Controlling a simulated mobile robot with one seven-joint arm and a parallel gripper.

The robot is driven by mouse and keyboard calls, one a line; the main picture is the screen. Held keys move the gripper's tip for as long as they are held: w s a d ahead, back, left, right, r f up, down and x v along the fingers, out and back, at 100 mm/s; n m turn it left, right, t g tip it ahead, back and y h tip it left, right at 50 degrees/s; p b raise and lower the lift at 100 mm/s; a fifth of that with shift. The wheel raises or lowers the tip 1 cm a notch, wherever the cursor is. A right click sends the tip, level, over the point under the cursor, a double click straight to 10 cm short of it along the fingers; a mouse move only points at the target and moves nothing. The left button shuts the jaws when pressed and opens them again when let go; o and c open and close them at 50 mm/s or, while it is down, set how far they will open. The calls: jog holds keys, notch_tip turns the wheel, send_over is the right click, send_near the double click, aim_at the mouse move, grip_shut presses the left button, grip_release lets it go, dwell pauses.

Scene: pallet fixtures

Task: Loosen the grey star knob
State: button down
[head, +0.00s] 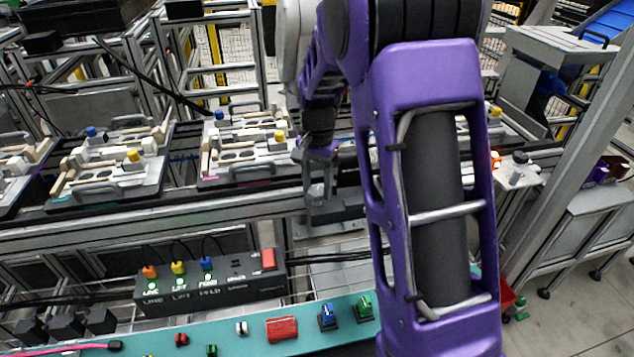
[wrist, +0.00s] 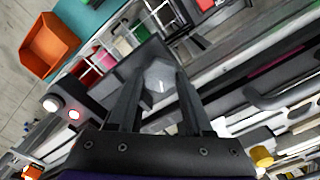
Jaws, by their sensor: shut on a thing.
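The grey star knob (wrist: 158,82) shows in the wrist view as a pale grey faceted shape between my fingertips, near the top middle. My gripper (wrist: 159,74) is shut on it, with one dark finger on each side. In the head view my gripper (head: 318,187) reaches down at the conveyor's front edge, right of the nearest pallet.
Pallets with fixtures (head: 108,170) stand on the conveyor to the left. A black control box (head: 210,288) with coloured plugs and a teal shelf (head: 225,340) with small parts lie in front. In the wrist view an orange bin (wrist: 50,46) is at upper left.

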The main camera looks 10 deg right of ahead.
aim_at(317, 190)
jog(key=n, duration=0.4)
jog(key=shift+n+p, duration=0.3)
jog(key=shift+p, duration=0.05)
jog(key=shift+n, duration=1.9)
jog(key=shift+c, duration=1.5)
grip_release()
notch_tip(317, 190, up, 18)
jog(key=p, duration=0.2)
jog(key=shift+f, duration=0.25)
